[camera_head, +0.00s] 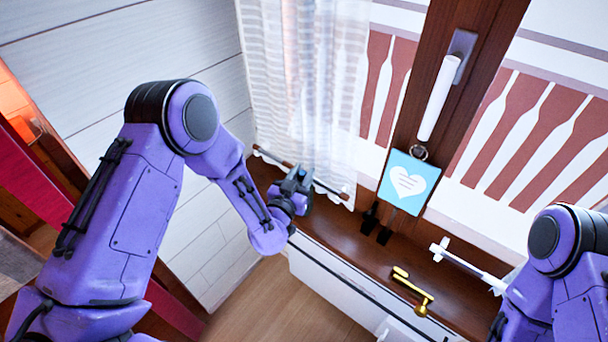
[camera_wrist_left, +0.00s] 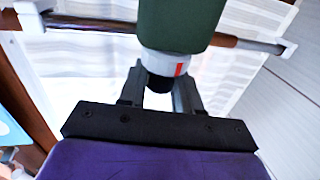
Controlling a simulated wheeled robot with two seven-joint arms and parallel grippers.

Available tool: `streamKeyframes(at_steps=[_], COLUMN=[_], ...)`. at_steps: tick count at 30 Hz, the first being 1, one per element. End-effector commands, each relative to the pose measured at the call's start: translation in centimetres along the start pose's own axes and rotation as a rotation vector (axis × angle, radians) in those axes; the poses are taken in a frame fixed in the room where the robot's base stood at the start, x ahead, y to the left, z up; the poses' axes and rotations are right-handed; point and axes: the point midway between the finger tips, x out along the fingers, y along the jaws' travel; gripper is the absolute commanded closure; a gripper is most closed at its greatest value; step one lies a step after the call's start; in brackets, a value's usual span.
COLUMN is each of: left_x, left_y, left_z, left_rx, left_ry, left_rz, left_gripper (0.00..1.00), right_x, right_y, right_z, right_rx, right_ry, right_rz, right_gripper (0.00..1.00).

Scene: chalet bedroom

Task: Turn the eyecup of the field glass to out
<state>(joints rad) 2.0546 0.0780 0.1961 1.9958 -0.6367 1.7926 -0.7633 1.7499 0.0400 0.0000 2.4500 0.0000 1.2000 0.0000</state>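In the left wrist view the field glass shows as a dark green barrel (camera_wrist_left: 182,18) at the top, cut off by the frame edge. Below it is a pale grey ring with a red mark (camera_wrist_left: 179,68). The black eyecup (camera_wrist_left: 159,82) is at its near end. My left gripper (camera_wrist_left: 160,88) has one finger on each side of the eyecup; whether they touch it cannot be told. In the head view my left gripper (camera_head: 297,182) is over the sill by the curtain, and the field glass is hard to make out. My right gripper is not in view.
The brown sill (camera_head: 345,235) carries a gold metal piece (camera_head: 412,290) and a white rod with brackets (camera_head: 468,264). A sheer curtain (camera_head: 305,90) hangs behind my left gripper.

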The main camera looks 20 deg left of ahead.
Motion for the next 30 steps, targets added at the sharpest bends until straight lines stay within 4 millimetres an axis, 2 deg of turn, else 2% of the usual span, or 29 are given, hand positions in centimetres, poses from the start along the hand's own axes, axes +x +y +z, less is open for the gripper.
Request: streamKeyframes(at_steps=[5, 10, 16, 30], left_x=[0.0, 0.1, 0.1, 0.1], left_y=[0.1, 0.3, 0.0, 0.0], left_z=[0.0, 0.2, -0.1, -0.1], left_rx=[-0.001, -0.001, -0.001, -0.001], left_ry=[0.001, 0.003, 0.003, 0.003], left_rz=[-0.010, -0.138, -0.186, -0.183], left_gripper=[0.97, 0.97, 0.97, 0.97], right_x=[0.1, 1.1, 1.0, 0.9], right_y=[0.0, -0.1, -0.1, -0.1], right_z=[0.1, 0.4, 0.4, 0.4], right_rx=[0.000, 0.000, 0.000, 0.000], right_ry=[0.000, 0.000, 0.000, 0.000], right_rz=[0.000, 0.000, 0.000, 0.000], right_gripper=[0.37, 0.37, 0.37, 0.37])
